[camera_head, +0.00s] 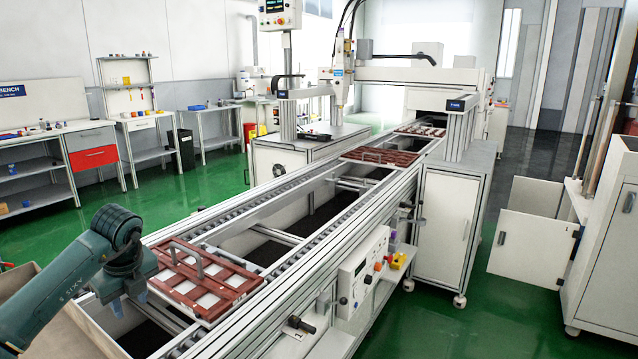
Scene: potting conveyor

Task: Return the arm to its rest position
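My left arm (62,292) is dark teal and comes in from the lower left. Its wrist is bent, and my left gripper (116,303) points down beside the near end of the conveyor. It is left of the nearest red-brown tray (243,283) and appears apart from it. The fingers are small and partly hidden by the wrist, so I cannot tell whether they are open or shut. No held thing shows. My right arm and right gripper are not in view.
The conveyor (325,232) runs from the near left to the back. Another red-brown tray (382,157) sits further along it. A control box (362,270) is on its right side. A cardboard-coloured box (18,278) is behind my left arm.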

